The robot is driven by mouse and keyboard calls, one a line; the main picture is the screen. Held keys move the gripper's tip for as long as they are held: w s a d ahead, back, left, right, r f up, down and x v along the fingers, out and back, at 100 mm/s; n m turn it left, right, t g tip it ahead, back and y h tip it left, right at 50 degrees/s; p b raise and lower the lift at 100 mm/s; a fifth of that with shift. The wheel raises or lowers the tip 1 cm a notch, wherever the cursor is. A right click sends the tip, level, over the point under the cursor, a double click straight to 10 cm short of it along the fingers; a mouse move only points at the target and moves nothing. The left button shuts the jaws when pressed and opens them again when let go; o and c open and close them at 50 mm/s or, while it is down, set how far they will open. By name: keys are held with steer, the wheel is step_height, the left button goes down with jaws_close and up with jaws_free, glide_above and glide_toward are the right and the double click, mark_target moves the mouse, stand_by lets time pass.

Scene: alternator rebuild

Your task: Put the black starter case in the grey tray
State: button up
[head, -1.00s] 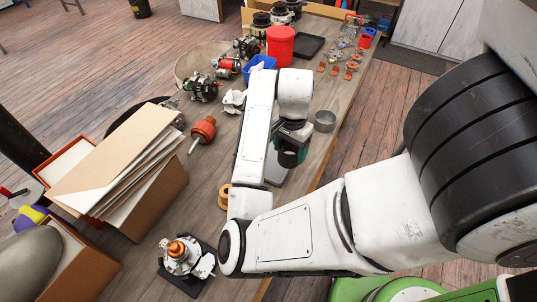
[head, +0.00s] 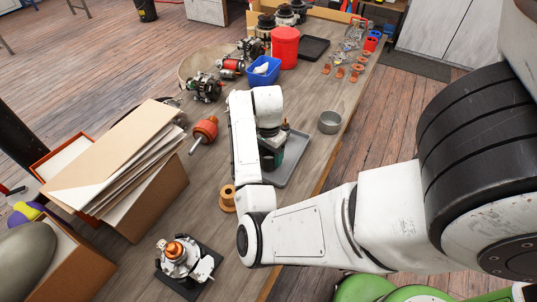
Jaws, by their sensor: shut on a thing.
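My gripper (head: 273,143) is shut on the black starter case (head: 268,161), a dark, short cylinder at the lower end of the jaws. My arm and the gripper hide much of the case. The grey tray (head: 294,168) lies flat on the bench, partly behind my gripper and arm. The case appears over the tray's left part; I cannot tell whether it touches the tray floor. The visible right part of the tray is bare.
A metal cup (head: 329,123) stands right of the tray, and a copper-coloured spool (head: 227,199) lies to its left. A blue bin (head: 264,72) and a red tub (head: 284,47) stand farther back. A cardboard box of folders (head: 140,190) stands at left.

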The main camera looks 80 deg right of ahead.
steer(key=shift+f, duration=0.45)
steer(key=shift+f, duration=0.15)
steer(key=o, duration=1.7)
steer(key=shift+c, duration=0.2)
step_height(320, 180, up, 12)
steer(key=p, duration=0.1)
